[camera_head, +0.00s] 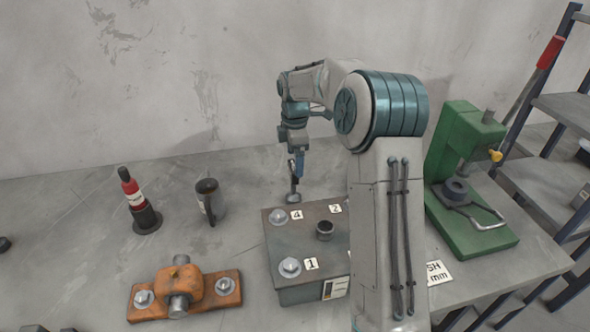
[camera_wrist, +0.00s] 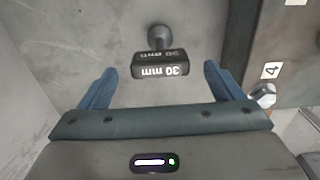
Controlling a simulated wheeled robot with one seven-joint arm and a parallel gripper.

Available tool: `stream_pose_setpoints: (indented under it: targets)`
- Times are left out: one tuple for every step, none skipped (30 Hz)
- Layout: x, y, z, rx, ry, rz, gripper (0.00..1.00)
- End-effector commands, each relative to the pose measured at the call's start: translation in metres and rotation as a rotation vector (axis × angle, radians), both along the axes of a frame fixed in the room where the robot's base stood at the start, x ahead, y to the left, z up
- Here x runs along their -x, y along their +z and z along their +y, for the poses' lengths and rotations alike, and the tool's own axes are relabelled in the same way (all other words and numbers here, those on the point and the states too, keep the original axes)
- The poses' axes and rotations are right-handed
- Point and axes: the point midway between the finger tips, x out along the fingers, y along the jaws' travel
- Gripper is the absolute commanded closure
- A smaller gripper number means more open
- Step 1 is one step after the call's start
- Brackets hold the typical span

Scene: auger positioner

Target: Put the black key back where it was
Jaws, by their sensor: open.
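The black key (camera_wrist: 160,65), marked "30 mm" on its handle, shows in the wrist view with a round grey end beyond the handle. In the head view it is a small upright shape (camera_head: 293,192) just behind the grey box. My gripper (camera_head: 297,165) is directly above it, pointing down. In the wrist view my gripper (camera_wrist: 161,70) is open, with blue fingers on either side of the handle and visible gaps. The grey box (camera_head: 310,277) has numbered labels 1, 2 and 4, bolt heads and a dark round socket (camera_head: 325,229) on top.
An orange bracket (camera_head: 205,292) lies front left. A green press (camera_head: 462,170) stands right of my arm, by a shelf rack (camera_head: 565,110). My arm hides part of the box's right side.

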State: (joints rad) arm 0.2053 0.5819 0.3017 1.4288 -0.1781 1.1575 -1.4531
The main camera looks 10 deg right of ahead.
Motion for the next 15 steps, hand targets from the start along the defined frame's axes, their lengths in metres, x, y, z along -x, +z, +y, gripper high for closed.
stream_pose_setpoints:
  targets:
    - [0.0, 0.012, 0.0, 0.0, 0.0, -0.005, 0.13]
    - [-0.001, 0.018, 0.0, -0.001, 0.0, -0.005, 0.13]
    - [-0.001, 0.027, 0.0, -0.001, -0.001, -0.005, 0.13]
    - [-0.001, 0.032, 0.0, 0.0, -0.001, -0.004, 0.13]
    - [0.0, 0.038, 0.0, 0.0, -0.001, -0.004, 0.13]
    - [0.0, 0.045, 0.0, 0.0, -0.001, -0.004, 0.13]
    - [-0.001, 0.049, 0.0, 0.0, -0.001, -0.003, 0.13]
    - [-0.001, 0.053, 0.0, 0.0, -0.001, -0.003, 0.13]
    - [0.0, 0.058, 0.0, 0.0, -0.001, -0.002, 0.13]
    - [0.0, 0.06, 0.0, 0.0, -0.001, -0.002, 0.13]
    - [0.0, 0.063, 0.0, 0.0, -0.001, -0.001, 0.13]
    - [0.0, 0.065, 0.0, 0.001, -0.002, -0.001, 0.13]
    - [0.001, 0.067, 0.0, 0.001, -0.005, -0.001, 0.13]
    - [0.003, 0.069, 0.001, 0.003, -0.01, -0.002, 0.13]
    - [0.006, 0.072, 0.001, 0.005, -0.022, -0.005, 0.13]
